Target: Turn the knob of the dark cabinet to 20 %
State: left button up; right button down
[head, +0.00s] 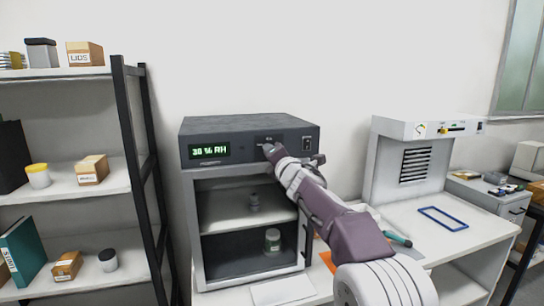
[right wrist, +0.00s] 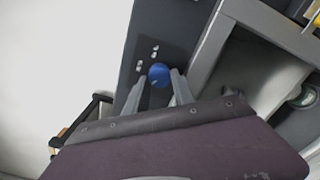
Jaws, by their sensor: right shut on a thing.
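The dark cabinet (head: 250,128) stands on a white bench, with its control panel along the top front. Its green display (head: 210,151) reads about 30 or 38 % RH; the last digit is hard to tell. My right gripper (head: 270,151) is at the panel, right of the display, and covers the knob in the head view. In the right wrist view the blue knob (right wrist: 159,75) sits between the two fingers of my right gripper (right wrist: 158,83), which is shut on it. My left gripper is out of view.
The cabinet's compartment holds a jar (head: 272,240) and a small weight-like item (head: 254,202). A black-framed shelf (head: 128,150) stands to the left. A white hood unit (head: 412,150) and a blue frame (head: 443,218) are on the right bench.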

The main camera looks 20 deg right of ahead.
jog(key=shift+r, duration=0.15)
dwell(0.4)
jog(key=c, duration=1.1)
grip_release()
jog(key=shift+d, duration=0.1)
jog(key=shift+o, duration=0.2)
jog(key=shift+f, duration=0.25)
